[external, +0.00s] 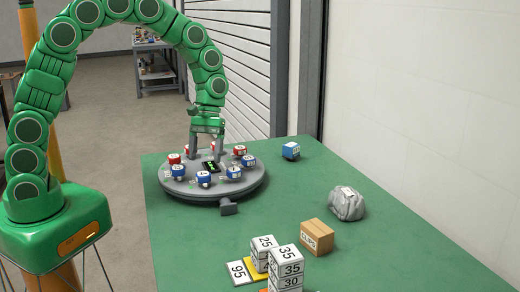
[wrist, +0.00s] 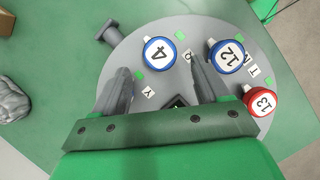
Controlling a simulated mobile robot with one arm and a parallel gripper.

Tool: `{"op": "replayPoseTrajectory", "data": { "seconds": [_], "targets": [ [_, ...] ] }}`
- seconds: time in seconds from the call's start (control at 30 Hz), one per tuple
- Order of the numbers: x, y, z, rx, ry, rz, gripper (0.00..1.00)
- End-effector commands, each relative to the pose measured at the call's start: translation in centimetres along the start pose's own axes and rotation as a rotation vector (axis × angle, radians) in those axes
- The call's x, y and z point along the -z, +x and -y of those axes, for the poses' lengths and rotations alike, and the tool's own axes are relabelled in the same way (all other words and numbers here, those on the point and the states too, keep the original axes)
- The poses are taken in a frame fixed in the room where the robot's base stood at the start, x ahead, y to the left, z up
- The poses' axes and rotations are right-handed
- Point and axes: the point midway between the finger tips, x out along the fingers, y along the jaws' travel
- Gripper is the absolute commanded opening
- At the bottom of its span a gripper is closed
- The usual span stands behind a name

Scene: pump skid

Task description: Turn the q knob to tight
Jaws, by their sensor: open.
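A round grey plate (external: 225,193) on the green table carries a ring of red and blue numbered knobs. In the wrist view I see a blue knob marked 4 (wrist: 158,51), a blue knob marked 12 (wrist: 229,56) and a red knob marked 13 (wrist: 261,100). Small letter tiles lie beside them, such as Y (wrist: 148,92); a partly covered tile (wrist: 187,55) between 4 and 12 is hard to read. My gripper (external: 207,157) is open, pointing down over the middle of the plate. Its fingers in the wrist view (wrist: 159,70) hold nothing. Knobs under the gripper body are hidden.
A blue block (external: 290,150), a grey wrapped lump (external: 346,203), a cardboard box (external: 317,236) and stacked number blocks (external: 285,268) stand right and in front of the plate. A grey stub (external: 228,208) sticks out at the plate's front.

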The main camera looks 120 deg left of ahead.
Motion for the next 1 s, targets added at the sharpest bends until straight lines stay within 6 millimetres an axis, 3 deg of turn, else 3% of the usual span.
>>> {"op": "replayPoseTrajectory", "data": {
  "seconds": [0.33,0.67,1.0],
  "targets": [
    [0.0,4.6,-0.1,-0.001,0.001,0.0,0.74],
    [0.0,5.2,-0.1,-0.001,0.001,0.0,0.74],
    [0.0,5.2,-0.1,-0.001,0.001,-0.001,0.25]
  ]
}}
